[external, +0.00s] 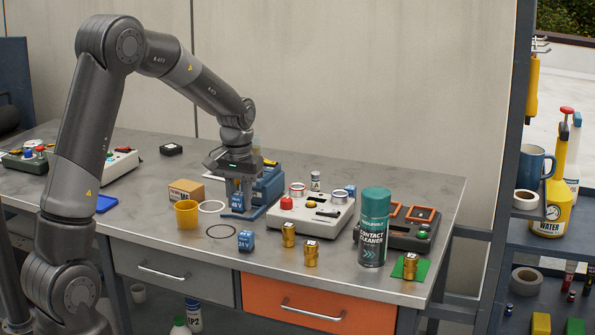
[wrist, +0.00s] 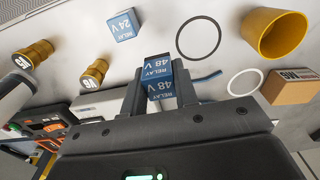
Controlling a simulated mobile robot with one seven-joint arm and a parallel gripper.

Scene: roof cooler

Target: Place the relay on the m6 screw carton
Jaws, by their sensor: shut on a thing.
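My gripper (external: 237,200) is shut on a blue relay (external: 238,204). In the wrist view the relay (wrist: 160,80) sits between the two fingers and its labels read 48 V. I cannot tell whether it touches the bench. The m6 screw carton (external: 186,191) is a small brown cardboard box left of my gripper; in the wrist view the carton (wrist: 291,87) is at the right edge. Its top looks bare. A second blue relay (external: 246,241), marked 24 V in the wrist view (wrist: 122,25), stands on the bench in front of my gripper.
A yellow cup (external: 187,215) stands just in front of the carton. A blue tool (external: 268,187) is behind the gripper. A grey control box (external: 310,212) is at right.

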